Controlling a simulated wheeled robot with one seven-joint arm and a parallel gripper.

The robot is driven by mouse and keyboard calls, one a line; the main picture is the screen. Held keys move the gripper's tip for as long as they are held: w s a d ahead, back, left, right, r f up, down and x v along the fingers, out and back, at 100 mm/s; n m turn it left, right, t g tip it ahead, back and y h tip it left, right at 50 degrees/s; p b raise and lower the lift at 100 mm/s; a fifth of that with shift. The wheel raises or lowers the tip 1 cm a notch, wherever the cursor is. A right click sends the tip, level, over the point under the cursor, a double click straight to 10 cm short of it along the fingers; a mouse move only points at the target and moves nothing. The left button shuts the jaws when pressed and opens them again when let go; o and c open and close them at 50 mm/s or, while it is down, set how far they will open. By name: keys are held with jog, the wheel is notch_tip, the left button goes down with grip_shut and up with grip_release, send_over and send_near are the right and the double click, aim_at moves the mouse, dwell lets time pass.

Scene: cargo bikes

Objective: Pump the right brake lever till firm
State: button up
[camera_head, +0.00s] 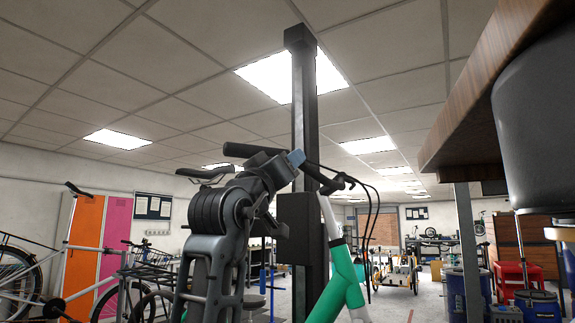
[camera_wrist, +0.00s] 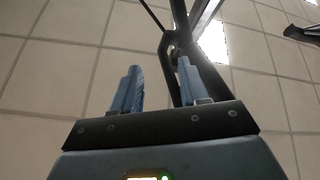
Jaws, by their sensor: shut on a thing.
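The cargo bike's black handlebar (camera_head: 318,172) crosses the middle of the head view, with a dark grip (camera_head: 238,150) at its left end. Brake lever parts and a clamp (camera_head: 343,182) sit on its right part, with black cables looping down. My gripper (camera_head: 296,158) is up at the bar, its blue fingertips against the dark parts. In the wrist view my gripper (camera_wrist: 157,82) has its two blue fingers apart, with dark bar or lever parts (camera_wrist: 173,65) by the right finger. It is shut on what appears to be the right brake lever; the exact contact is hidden.
A dark upright post (camera_head: 304,100) stands right behind the handlebar. The green and white bike frame (camera_head: 340,285) is below. A wooden shelf edge (camera_head: 480,100) and a grey rounded body (camera_head: 540,130) overhang at the right. Other bikes stand at the left.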

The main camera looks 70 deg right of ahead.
jog(key=b+v, duration=0.2)
jog(key=v, duration=0.5)
jog(key=shift+a, duration=0.15)
jog(key=shift+w, duration=0.1)
